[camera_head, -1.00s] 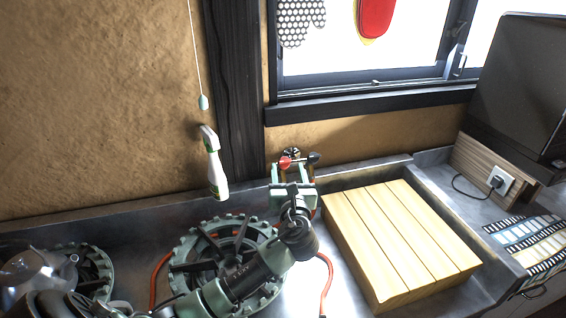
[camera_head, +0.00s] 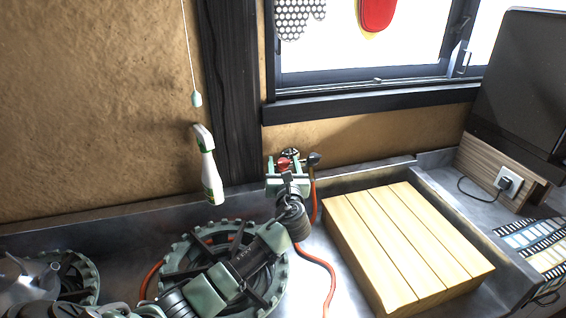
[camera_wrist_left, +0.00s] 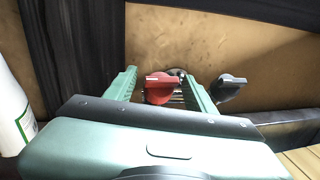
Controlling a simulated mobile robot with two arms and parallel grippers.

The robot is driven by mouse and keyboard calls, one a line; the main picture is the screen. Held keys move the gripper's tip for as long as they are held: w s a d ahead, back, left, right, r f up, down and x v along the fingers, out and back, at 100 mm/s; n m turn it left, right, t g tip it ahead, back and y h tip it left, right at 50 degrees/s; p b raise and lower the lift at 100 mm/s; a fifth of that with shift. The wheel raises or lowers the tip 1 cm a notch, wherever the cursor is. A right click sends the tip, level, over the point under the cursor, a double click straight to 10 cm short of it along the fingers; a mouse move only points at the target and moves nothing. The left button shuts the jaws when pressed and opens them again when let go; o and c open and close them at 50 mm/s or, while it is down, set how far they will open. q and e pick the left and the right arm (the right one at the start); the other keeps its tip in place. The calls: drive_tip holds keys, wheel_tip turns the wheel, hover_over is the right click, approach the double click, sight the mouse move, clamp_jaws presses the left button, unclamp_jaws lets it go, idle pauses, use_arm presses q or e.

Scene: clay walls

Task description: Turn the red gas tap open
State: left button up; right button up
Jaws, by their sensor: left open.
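My left gripper (camera_head: 287,172) is open in front of the red tap. In the left wrist view its two green fingers (camera_wrist_left: 158,88) stand on either side of the red handle, with gaps visible. The black handle lies outside the right finger. The pipe behind the taps is mostly hidden. My right gripper is not in view.
A green burner ring (camera_head: 277,290) sits below my left arm, with an orange hose (camera_head: 331,275) beside it. A slatted wooden board (camera_head: 400,240) is to the right. A white spray bottle (camera_head: 208,170) is at the left near the wall.

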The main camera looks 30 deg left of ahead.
use_arm(q)
drive_tip(key=shift+w+a, duration=0.25)
drive_tip(key=shift+w, duration=0.05)
drive_tip(key=shift+r, duration=0.1)
clamp_jaws()
